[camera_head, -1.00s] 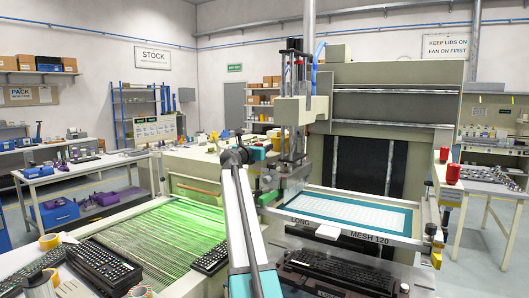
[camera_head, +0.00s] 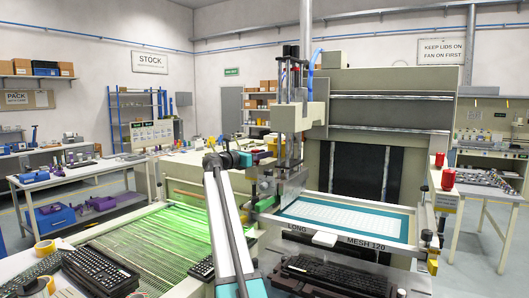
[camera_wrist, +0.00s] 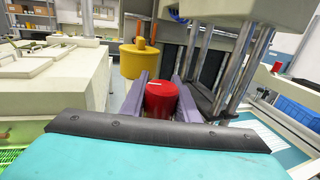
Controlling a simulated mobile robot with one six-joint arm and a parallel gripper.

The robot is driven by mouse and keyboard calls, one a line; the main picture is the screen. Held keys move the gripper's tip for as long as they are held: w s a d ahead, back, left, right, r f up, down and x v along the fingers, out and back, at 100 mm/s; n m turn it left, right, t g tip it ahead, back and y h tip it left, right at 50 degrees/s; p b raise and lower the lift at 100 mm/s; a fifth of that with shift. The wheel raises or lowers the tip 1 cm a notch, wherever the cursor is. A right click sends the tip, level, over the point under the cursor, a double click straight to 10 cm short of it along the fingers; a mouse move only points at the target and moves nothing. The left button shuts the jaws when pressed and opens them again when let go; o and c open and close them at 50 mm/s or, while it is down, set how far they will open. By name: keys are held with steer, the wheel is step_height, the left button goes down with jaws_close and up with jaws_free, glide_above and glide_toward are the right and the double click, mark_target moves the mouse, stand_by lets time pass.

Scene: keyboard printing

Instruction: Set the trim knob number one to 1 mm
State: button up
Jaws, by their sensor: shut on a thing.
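In the wrist view a red round knob (camera_wrist: 161,99) with a white mark on its top sits between the two greyish-purple fingers of my gripper (camera_wrist: 160,92). The fingers are shut on it, one on each side. I cannot read any number or scale at the knob, and its lower part is hidden behind the teal and black part of my wrist. In the head view my arm reaches up to the left of the printing machine (camera_head: 390,80). The knob and the fingertips cannot be made out clearly there.
A yellow cylinder (camera_wrist: 138,60) stands just beyond the fingers, with metal posts (camera_wrist: 237,75) close on the right. The teal-edged screen frame (camera_head: 345,217) lies right of my arm; a green-lit bed (camera_head: 150,240) and black keyboards (camera_head: 95,272) lie left.

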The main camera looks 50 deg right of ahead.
steer(key=shift+a+r+m+g+p, duration=0.15)
steer(key=shift+m+g+p, duration=0.35)
steer(key=shift+p, duration=0.8)
steer(key=shift+a+r+m+g+p, duration=0.15)
steer(key=shift+m+g+p, duration=0.15)
steer(key=shift+g+p, duration=0.7)
steer(key=shift+s+f+m+g+p, duration=0.2)
steer(key=shift+m+g+p, duration=0.15)
steer(key=shift+p, duration=1.55)
steer(key=o, duration=1)
steer(key=shift+w+a, duration=0.1)
steer(key=shift+o, duration=0.2)
steer(key=shift+y, duration=0.3)
steer(key=shift+s+d, duration=0.2)
steer(key=shift+b+v, duration=0.5)
steer(key=shift+v, duration=0.4)
steer(key=b+v, duration=0.4)
steer(key=v, duration=0.8)
steer(key=shift+w+f, duration=0.1)
